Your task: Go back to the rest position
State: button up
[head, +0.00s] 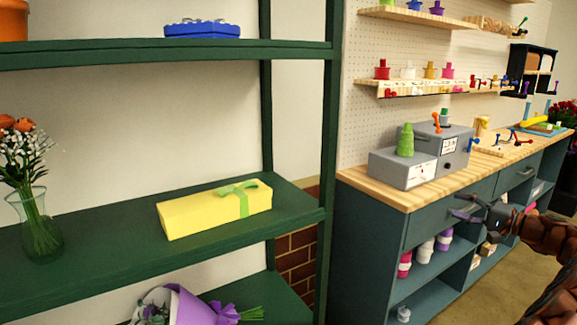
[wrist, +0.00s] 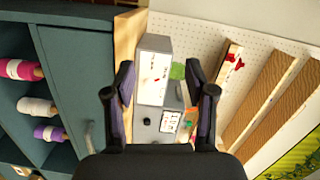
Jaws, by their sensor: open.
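My gripper (head: 471,212) is at the right of the head view, in front of the teal workbench (head: 372,220). Its jaws are apart with nothing between them. In the wrist view my gripper (wrist: 162,85) also shows open and empty, with the bench's grey stepped boxes (wrist: 155,70) beyond the fingers. In the head view those grey boxes (head: 403,169) stand on the wooden bench top, with a green spool-like piece (head: 405,140) on the lower one. My gripper appears apart from them.
A green shelf (head: 110,253) at the left holds a yellow gift box (head: 215,208), a flower vase (head: 36,225) and a blue box (head: 202,29). A purple-wrapped bouquet (head: 190,306) lies lower. Ribbon rolls (head: 424,250) sit inside the bench. Floor (head: 470,305) shows at lower right.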

jog(key=s+a+r+n+g+y, duration=0.1)
jog(key=s+a+g, duration=0.15)
jog(key=a, duration=0.85)
jog(key=s+a+r+n+g+y, duration=0.1)
jog(key=a+r+n+g, duration=0.15)
jog(key=a, duration=0.85)
jog(key=s+a+f+n+g+h, duration=0.1)
jog(key=s+a+f+g, duration=0.1)
jog(key=s+a+g, duration=0.4)
jog(key=s+a+f+n+g+h, duration=0.1)
jog(key=s+a+f, duration=0.1)
jog(key=s+a, duration=0.8)
jog(key=s+a+f+n+g+h, duration=0.1)
jog(key=s+a+f+g+h, duration=0.15)
jog(key=s, duration=0.55)
jog(key=s+a+f+n+g+h, duration=0.1)
jog(key=s+f+h, duration=0.25)
jog(key=s, duration=0.55)
jog(key=s+d+f+g+h, duration=0.1)
jog(key=s+d+f+h, duration=0.15)
jog(key=s+d, duration=0.4)
jog(key=s+d+f+h, duration=0.2)
jog(key=s+d+f, duration=0.15)
jog(key=s, duration=0.55)
notch_tip(320, 180, up, 16)
jog(key=t+p, duration=0.1)
jog(key=p, duration=1.4)
jog(key=shift+n+p, duration=0.3)
jog(key=shift+n, duration=0.05)
